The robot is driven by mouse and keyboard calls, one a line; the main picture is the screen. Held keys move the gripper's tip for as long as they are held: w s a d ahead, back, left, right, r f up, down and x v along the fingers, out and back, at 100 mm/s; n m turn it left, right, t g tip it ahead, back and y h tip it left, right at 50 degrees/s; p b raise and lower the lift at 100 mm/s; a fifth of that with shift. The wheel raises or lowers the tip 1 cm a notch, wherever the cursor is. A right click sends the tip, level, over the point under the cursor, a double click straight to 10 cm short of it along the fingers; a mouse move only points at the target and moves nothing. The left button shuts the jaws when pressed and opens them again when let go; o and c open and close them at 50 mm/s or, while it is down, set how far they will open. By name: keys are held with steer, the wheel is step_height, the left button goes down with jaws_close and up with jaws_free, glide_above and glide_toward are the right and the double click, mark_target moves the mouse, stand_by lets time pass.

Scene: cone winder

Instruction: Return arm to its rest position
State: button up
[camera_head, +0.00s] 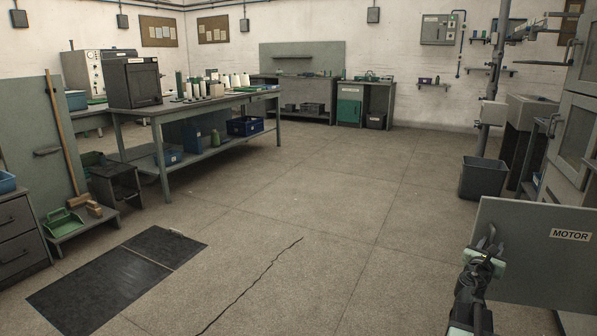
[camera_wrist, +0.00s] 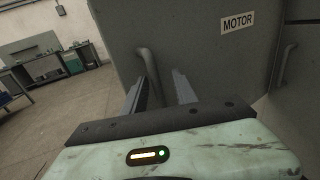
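My gripper (camera_head: 487,246) is at the left edge of a grey panel door (camera_head: 540,262) labelled MOTOR, low on the right in the head view. In the wrist view, the two dark fingers of my gripper (camera_wrist: 160,76) stand apart with a gap between them. A grey bar handle (camera_wrist: 148,66) on the MOTOR door (camera_wrist: 195,50) shows in line with that gap, nearer the left finger. I cannot tell whether a finger touches it. The door stands out from the grey machine cabinet (camera_head: 578,130).
A dark bin (camera_head: 483,177) stands on the floor behind the door. A long workbench (camera_head: 215,98) with cones stands at the left. A dark mat (camera_head: 120,275) lies on the floor front left. The middle floor is clear, with a crack across it.

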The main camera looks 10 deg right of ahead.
steer(key=w+a+f+m+g+y+p, duration=0.1)
steer(key=a+f+m+g+y+p, duration=0.3)
steer(key=a+m, duration=0.75)
steer(key=w+a+f+m+g+y+p, duration=0.15)
steer(key=a+f+m, duration=0.55)
steer(key=a, duration=0.7)
steer(key=s+a+f+m+g+y+p, duration=0.1)
steer(key=s+a+f+m+y, duration=0.15)
steer(key=a, duration=0.65)
steer(key=s+a+f+m+g+y, duration=0.1)
steer(key=s+a+m+g+y, duration=0.15)
steer(key=a, duration=0.65)
steer(key=s+a+f+m+g+y+p, duration=0.15)
steer(key=a+y, duration=0.25)
steer(key=a, duration=0.5)
steer(key=a+r+p, duration=0.1)
steer(key=r+p, duration=1.8)
steer(key=s+a+r+p, duration=0.1)
steer(key=a+r+p, duration=0.1)
steer(key=r+p, duration=1.6)
steer(key=shift+s+r+p, duration=0.25)
steer(key=shift+r+p, duration=0.1)
steer(key=shift+r, duration=0.15)
